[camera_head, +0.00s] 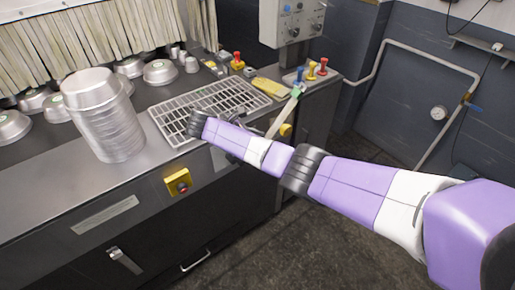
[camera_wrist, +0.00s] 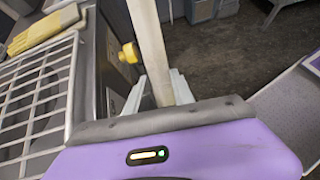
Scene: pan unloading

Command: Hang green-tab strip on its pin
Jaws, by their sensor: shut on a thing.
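A pale strip (camera_head: 283,115) with a green tab (camera_head: 297,91) at its upper end slants up in front of the counter's right end in the head view. Its lower end goes behind my arm. In the wrist view the strip (camera_wrist: 150,45) runs up out of frame between the fingers of my gripper (camera_wrist: 158,92), which is shut on it. The tab is out of the wrist view. My fingers are hidden in the head view. Blue (camera_head: 299,75), yellow (camera_head: 311,71) and red (camera_head: 323,66) pieces stand on the counter's right corner, just behind the tab. I cannot make out a green pin.
A wire rack (camera_head: 225,100) lies on the counter, with yellow gloves (camera_head: 270,88) beside it. A tall pan stack (camera_head: 110,125) stands left. A yellow knob (camera_head: 286,130) sits on the counter's side, near the strip. A control box (camera_head: 293,22) stands behind. The floor at right is open.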

